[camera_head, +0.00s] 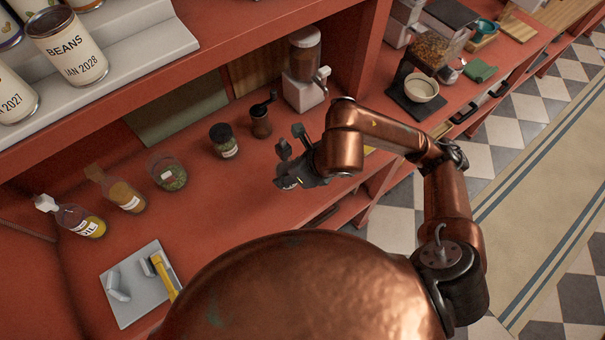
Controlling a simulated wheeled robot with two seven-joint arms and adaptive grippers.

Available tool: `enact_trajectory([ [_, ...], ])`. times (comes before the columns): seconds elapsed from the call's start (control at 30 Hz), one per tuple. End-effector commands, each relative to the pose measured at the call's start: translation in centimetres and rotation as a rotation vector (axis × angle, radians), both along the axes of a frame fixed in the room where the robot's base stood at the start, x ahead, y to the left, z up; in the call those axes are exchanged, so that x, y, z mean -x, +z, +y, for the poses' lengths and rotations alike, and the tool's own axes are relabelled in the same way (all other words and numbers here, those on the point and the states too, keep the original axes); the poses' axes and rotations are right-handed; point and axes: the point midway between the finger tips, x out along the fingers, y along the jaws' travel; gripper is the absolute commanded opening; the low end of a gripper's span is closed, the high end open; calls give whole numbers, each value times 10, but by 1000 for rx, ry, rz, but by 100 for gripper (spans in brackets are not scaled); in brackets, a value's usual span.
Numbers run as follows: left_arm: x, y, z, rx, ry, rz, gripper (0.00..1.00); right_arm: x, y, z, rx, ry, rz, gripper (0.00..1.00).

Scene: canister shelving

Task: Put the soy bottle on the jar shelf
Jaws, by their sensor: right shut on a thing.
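My right gripper (287,168) is over the red counter, near its front edge. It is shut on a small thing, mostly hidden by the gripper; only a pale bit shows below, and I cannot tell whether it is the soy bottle. A jar of green contents (168,174) and a dark-lidded jar (223,141) stand upright on the red shelf (205,215), left of the gripper. Further left stand a bottle with amber contents (128,196) and a yellow oil bottle (82,220). My left gripper is not in view.
A pepper mill (261,121) and a white grinder (304,75) stand behind the gripper. A grey tray (125,312) lies at front left. Cans (68,48) stand on the upper tier. Counter between the jars and gripper is clear.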

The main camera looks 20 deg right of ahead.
Motion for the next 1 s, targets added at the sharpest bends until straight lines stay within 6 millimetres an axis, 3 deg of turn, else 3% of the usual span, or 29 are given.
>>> enact_trajectory([
  [0.03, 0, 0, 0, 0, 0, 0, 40, -6, -6, -13, 2, -10, 4, 0],
  [0.3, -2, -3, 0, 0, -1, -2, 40, -23, -49, -39, -1, -1, 2, 0],
  [0.57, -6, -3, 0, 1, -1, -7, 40, -29, -62, -49, -1, 1, 0, 0],
  [0.8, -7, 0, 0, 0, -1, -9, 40, -29, -91, -49, -3, 2, 0, 0],
  [1.0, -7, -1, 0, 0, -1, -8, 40, -30, -93, -48, -2, 4, -2, 0],
])
